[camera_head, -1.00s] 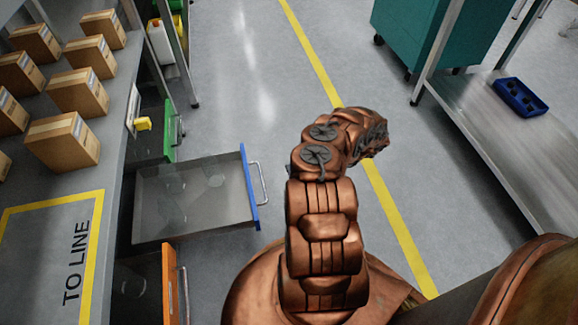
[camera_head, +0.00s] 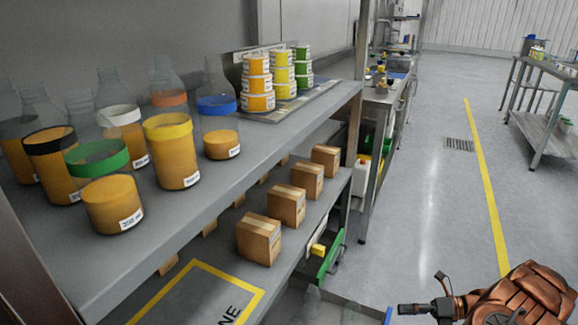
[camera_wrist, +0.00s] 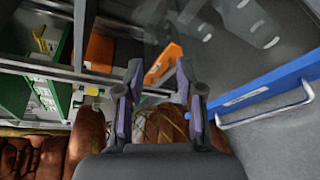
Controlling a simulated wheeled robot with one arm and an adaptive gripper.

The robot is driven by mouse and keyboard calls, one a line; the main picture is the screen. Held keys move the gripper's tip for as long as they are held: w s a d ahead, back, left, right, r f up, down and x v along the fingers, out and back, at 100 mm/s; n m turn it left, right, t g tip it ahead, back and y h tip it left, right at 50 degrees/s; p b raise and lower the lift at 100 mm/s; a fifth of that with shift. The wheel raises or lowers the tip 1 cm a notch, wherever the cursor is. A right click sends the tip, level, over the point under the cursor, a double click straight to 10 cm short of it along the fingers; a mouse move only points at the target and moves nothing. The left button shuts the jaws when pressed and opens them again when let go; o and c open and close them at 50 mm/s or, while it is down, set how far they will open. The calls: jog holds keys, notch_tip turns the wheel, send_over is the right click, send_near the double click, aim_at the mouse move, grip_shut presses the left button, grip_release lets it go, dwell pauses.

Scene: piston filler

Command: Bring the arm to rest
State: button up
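My copper-coloured arm (camera_head: 525,298) shows at the lower right of the head view, with a dark part sticking out to its left; the gripper's fingers cannot be made out there. In the wrist view my gripper (camera_wrist: 158,78) has its two dark fingers apart, with a clear gap and nothing held between them. An open drawer with a blue front (camera_wrist: 270,80) lies to the right of the fingers in the wrist view. An orange drawer front (camera_wrist: 163,63) shows beyond the fingertips.
A shelf (camera_head: 270,155) on the left holds several jars and stacked tubs. Cardboard boxes (camera_head: 258,238) stand on the level below. A green drawer front (camera_head: 330,257) is beneath. The aisle floor (camera_head: 430,185) is clear. A table (camera_head: 545,75) stands far right.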

jog(key=s+a+r+n+g+h+p, duration=0.2)
jog(key=a+r+n+g+p, duration=0.15)
jog(key=a+r+n, duration=0.55)
jog(key=s+a+r+n+g+h+p, duration=0.15)
jog(key=a+r+p, duration=0.35)
jog(key=r, duration=0.8)
jog(key=s+a+r+n+g+h+p, duration=0.1)
jog(key=s+a+r+n+g+p, duration=0.25)
jog(key=a+r+n, duration=0.55)
jog(key=s+a+r+n+h+p, duration=0.1)
jog(key=s+r+n+h+p, duration=0.6)
jog(key=s+r, duration=0.65)
jog(key=s+d+r+n+t+h+p, duration=0.2)
jog(key=s+d+r+n+h+p, duration=0.1)
jog(key=s+r+n+p, duration=0.4)
notch_tip(320, 180, up, 2)
jog(key=s+p, duration=0.1)
jog(key=s, duration=0.1)
jog(key=shift+s+d+t, duration=0.35)
jog(key=shift+s, duration=0.05)
